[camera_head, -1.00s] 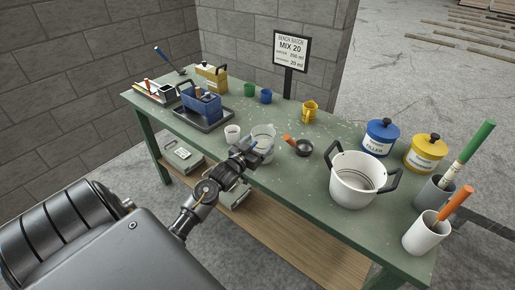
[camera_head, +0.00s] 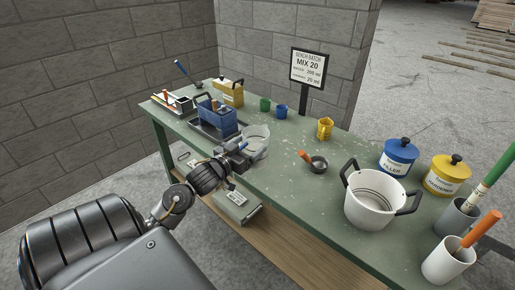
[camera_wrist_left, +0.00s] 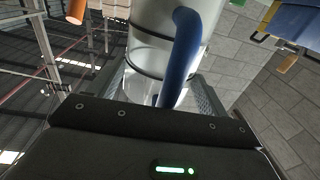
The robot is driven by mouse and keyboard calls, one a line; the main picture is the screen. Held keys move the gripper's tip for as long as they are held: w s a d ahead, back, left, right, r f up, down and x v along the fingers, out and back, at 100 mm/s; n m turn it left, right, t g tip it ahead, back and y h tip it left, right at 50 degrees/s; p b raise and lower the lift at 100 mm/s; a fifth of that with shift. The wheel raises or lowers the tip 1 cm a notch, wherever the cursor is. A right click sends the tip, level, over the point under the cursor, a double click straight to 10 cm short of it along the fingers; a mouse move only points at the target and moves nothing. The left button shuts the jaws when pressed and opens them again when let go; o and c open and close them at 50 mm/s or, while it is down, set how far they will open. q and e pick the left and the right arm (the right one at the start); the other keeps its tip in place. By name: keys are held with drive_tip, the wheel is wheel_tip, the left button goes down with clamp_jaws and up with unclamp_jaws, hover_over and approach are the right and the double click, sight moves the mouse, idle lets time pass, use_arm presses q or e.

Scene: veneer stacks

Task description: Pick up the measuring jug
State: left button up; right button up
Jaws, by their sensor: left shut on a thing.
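The measuring jug (camera_head: 258,138) is a clear jug with a blue handle. It is near the left part of the green bench, beside the blue caddy. My left gripper (camera_head: 241,150) is shut on it from the near side. In the left wrist view the jug (camera_wrist_left: 150,57) stands between the two fingers, with its blue handle (camera_wrist_left: 183,50) towards the camera. The gripper and wrist hide part of the jug in the head view, and I cannot tell clearly whether its base touches the bench. My right gripper is not in view.
The blue caddy (camera_head: 218,116) on a dark tray is close to the jug. The sign (camera_head: 309,67) rises behind. Bench surface between jug and pan is clear.

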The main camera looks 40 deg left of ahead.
use_arm(q)
drive_tip(key=shift+s+a+r, duration=0.25)
drive_tip(key=shift+s+r, duration=0.15)
drive_tip(key=shift+s, duration=0.35)
drive_tip(key=shift+s+a+r, duration=0.2)
drive_tip(key=shift+s+r, duration=0.15)
drive_tip(key=shift+s, duration=0.45)
drive_tip(key=shift+s+a+r, duration=0.25)
drive_tip(key=shift+s+r, duration=0.15)
drive_tip(key=shift+s, duration=0.35)
